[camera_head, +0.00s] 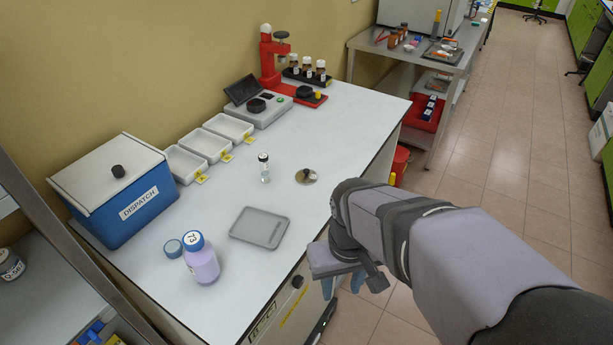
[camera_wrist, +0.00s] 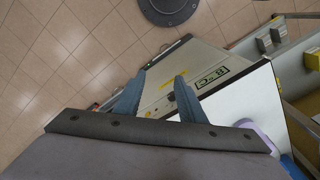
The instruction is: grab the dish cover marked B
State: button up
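No letter B is readable on any cover in these views. A small round metallic disc with a dark knob or mark (camera_head: 306,177) lies on the white bench top, right of a small clear vial with a dark cap (camera_head: 264,168); it may be the dish cover, but I cannot tell. My gripper (camera_head: 342,292) hangs beyond the bench's front edge, in front of and to the right of the disc in the head view. In the wrist view, its two blue fingers (camera_wrist: 160,76) are apart with nothing between them. The disc is not visible in the wrist view.
A grey tray (camera_head: 260,227) lies near the front edge. A lilac bottle marked T3 (camera_head: 202,262) and a round blue-grey lid (camera_head: 173,248) are at left. A blue DISPATCH box (camera_head: 123,210), white trays (camera_head: 208,144) and a scale (camera_head: 258,109) line the wall. The bench's centre is mostly clear.

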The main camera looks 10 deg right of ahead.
jog(key=w+d+n+t+y+b, duration=0.15)
jog(key=w+t, duration=0.55)
jog(key=w, duration=1.1)
jog(key=w+d+n+t+y, duration=0.1)
jog(key=w+d+t, duration=0.4)
jog(key=w, duration=1.4)
jog(key=t, duration=0.2)
send_near(307, 170)
jog(key=w, duration=0.2)
jog(key=shift+w+a+y, duration=0.15)
jog(key=shift+w+y, duration=0.1)
jog(key=shift+w, duration=0.05)
jog(key=shift+f, duration=0.55)
jog(key=shift+p+x, duration=0.3)
jog(key=shift+x, duration=0.85)
jog(key=shift+w, duration=0.1)
jog(key=p+x, duration=0.2)
jog(key=x, duration=0.1)
jog(key=shift+w+r, duration=0.1)
jog(key=shift+w, duration=0.05)
jog(key=shift+x, duration=0.85)
